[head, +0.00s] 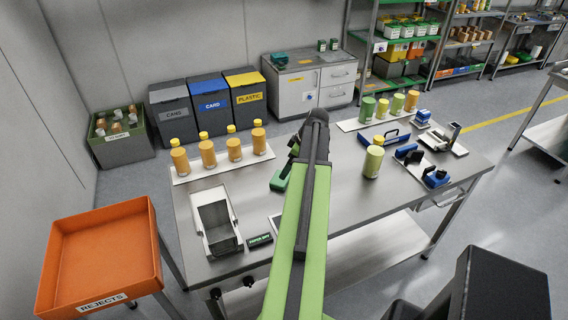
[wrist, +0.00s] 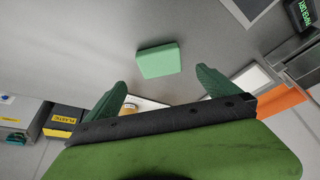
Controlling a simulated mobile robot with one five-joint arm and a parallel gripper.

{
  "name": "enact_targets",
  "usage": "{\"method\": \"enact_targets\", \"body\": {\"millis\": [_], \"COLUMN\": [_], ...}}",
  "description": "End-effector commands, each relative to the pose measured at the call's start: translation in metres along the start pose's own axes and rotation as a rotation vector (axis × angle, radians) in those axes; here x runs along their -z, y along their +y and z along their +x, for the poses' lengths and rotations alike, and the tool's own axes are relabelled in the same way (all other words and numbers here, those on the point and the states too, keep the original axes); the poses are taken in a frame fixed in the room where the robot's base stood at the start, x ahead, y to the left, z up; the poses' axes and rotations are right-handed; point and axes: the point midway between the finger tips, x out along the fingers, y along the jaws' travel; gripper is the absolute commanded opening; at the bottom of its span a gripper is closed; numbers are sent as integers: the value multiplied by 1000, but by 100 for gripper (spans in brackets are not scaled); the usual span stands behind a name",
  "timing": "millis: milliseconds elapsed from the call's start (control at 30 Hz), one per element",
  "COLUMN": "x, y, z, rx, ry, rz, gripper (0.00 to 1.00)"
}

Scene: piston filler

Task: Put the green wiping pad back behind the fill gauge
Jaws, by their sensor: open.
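The green wiping pad (wrist: 158,60) lies flat on the steel table, a little beyond the fingertips in the wrist view. In the head view the pad (head: 279,182) is left of my green arm, which partly hides it. My gripper (wrist: 160,92) is open and empty, its two green fingers wide apart with the pad just ahead of the gap, not between them. In the head view the dark wrist and arm largely hide the gripper. I cannot tell which device is the fill gauge.
A hopper-like metal tray (head: 218,228) and a small black display (head: 260,241) stand at the table's front left. Several amber bottles (head: 208,152) stand on a white strip behind. A yellow-green bottle (head: 373,160) and blue-black devices (head: 436,178) are at right. An orange rejects tray (head: 105,250) is left.

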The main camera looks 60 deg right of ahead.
Motion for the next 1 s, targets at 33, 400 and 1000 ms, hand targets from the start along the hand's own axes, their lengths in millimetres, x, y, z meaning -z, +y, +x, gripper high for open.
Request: {"method": "enact_targets", "body": {"millis": [33, 400, 1000], "x": [4, 0, 232], "y": [0, 0, -308], "z": [-21, -33, 80], "rx": [0, 0, 102], "ry": [0, 0, -266], "rz": [2, 0, 79], "gripper": [100, 100, 100]}}
